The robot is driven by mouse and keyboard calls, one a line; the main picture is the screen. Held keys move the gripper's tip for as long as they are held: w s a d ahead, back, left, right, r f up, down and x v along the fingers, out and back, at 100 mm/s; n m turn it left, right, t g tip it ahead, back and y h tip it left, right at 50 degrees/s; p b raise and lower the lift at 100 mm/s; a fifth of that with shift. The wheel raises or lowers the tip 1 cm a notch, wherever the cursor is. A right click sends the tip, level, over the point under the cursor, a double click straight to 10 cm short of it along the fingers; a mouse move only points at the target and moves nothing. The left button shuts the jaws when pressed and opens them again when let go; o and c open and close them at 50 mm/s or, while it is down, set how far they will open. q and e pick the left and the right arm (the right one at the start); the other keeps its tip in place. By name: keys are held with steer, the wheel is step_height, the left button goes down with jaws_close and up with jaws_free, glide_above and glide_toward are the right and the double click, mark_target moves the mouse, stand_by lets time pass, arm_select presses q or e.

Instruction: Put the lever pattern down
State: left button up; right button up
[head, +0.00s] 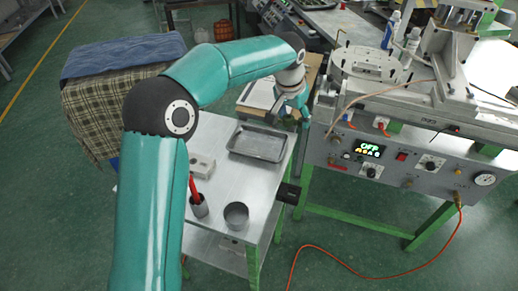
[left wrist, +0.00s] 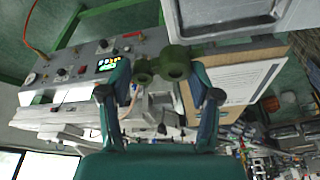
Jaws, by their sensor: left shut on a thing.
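My left gripper (head: 289,112) hangs over the back right of the small metal table, beside the wax machine. In the left wrist view my left gripper (left wrist: 162,98) has its fingers around the lever pattern (left wrist: 174,63), and it is shut on it. The pattern is dark green, with round, ring-like ends showing just past the fingertips. In the head view I cannot make the pattern out clearly at the gripper. A shallow grey metal tray (head: 258,144) lies on the table, just in front of the gripper, and looks empty. My right gripper is in neither view.
The table (head: 221,169) also holds a pale block (head: 201,165), a cup with red-handled tools (head: 198,205) and a grey cup (head: 236,215). A board with a white sheet (head: 258,94) lies behind the tray. The wax machine (head: 413,160) stands close on the right.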

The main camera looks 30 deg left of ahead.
arm_select(q)
steer(key=shift+m, duration=0.7)
steer(key=a+r, duration=0.2)
steer(key=a, duration=0.1)
steer(key=s+a+r, duration=0.1)
steer(key=a+r, duration=0.3)
steer(key=a, duration=0.1)
steer(key=shift+s+a+r+b, duration=0.2)
steer(key=shift+s+a+b, duration=0.1)
steer(key=shift+b, duration=0.05)
jaws_close()
steer(key=n+b, duration=0.2)
steer(key=b, duration=0.4)
glide_above(257, 146)
steer(key=s, duration=0.2)
steer(key=shift+h, duration=0.4)
steer(key=f, duration=1.2)
steer(key=shift+a+f, duration=0.25)
steer(key=shift+f, duration=0.1)
steer(key=shift+w+f, duration=0.1)
steer(key=shift+f, duration=2.4)
steer(key=shift+f, duration=0.1)
steer(key=shift+o, duration=1.8)
jaws_free()
